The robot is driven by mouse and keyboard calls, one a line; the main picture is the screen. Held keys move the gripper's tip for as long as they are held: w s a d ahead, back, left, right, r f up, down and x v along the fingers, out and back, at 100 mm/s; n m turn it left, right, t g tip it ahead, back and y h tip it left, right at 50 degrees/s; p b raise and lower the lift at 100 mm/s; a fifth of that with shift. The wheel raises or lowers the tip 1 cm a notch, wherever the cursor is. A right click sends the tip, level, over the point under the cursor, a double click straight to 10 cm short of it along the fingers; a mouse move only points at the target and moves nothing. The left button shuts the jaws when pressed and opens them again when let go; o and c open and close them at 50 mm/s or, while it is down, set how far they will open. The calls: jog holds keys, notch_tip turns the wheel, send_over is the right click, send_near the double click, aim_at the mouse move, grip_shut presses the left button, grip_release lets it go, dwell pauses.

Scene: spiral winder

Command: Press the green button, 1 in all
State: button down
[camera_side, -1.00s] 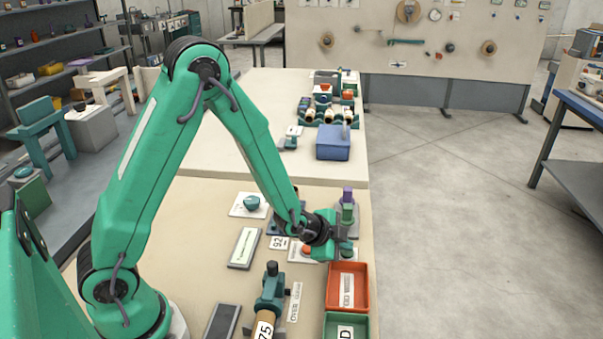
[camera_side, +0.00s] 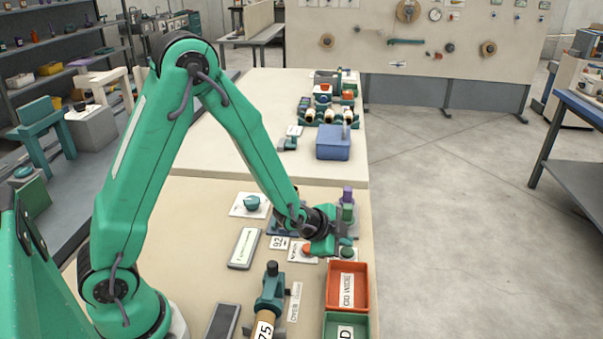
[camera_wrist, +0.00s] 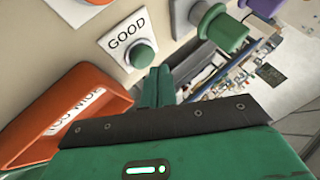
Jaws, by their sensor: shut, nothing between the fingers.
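The green button (camera_wrist: 141,54) is a round cap on a pale plate labelled GOOD, at the upper middle of the wrist view. In the side view the button (camera_side: 347,252) sits at the right edge of the bench, just behind the orange-red bin. My gripper (camera_wrist: 158,72) is shut and empty, its green fingertips just below and right of the button in the wrist view. In the side view my gripper (camera_side: 334,241) is beside the button, close to it. I cannot tell whether they touch.
An orange-red bin (camera_side: 361,305) labelled TOO WIDE stands in front of the button; a green bin (camera_side: 331,321) is nearer. A red button (camera_side: 308,250) lies left of the gripper. Green and purple cylinders (camera_side: 347,196) stand behind. Open floor lies right of the bench.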

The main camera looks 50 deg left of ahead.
aim_at(343, 252)
jog(key=shift+r, duration=0.15)
jog(key=shift+r, duration=2.45)
jog(key=s+a+r+n+g, duration=0.1)
jog(key=s+a+r+n, duration=0.1)
jog(key=s+r+n, duration=0.3)
jog(key=s+a+r+n+g+y, duration=0.1)
jog(key=s+r+n, duration=0.4)
jog(key=s+r, duration=0.6)
jog(key=shift+s+a+r+n+g, duration=0.3)
jog(key=shift+s+a+g, duration=0.7)
jog(key=shift+s, duration=3.25)
jog(key=shift+a+f, duration=0.1)
jog(key=shift+a, duration=0.1)
